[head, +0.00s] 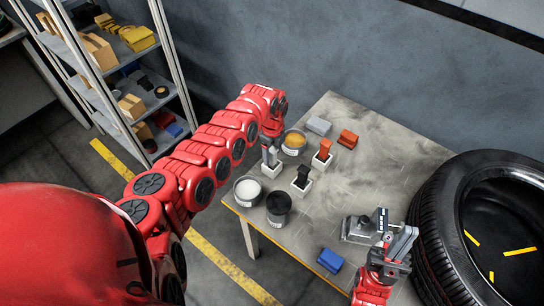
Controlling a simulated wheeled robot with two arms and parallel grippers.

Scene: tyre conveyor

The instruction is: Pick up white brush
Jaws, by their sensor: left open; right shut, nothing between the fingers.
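The white brush (271,158) appears as a pale upright shape in a small white holder (272,171) near the table's left edge. It is partly hidden by my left gripper (269,146), which hangs over it from above and is open. I cannot tell whether the fingers touch the brush. A red brush (324,150) and a black brush (302,177) stand in similar white holders to the right. My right gripper (391,226) is shut and empty over the table's front right, beside a grey metal object (357,231).
Cans with orange (294,141), white (247,190) and black (278,204) contents stand close around the holders. Grey (319,125), orange (348,138) and blue (330,261) blocks lie on the table (375,165). A large tyre (447,225) stands at the right. Shelves (130,80) are at the left.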

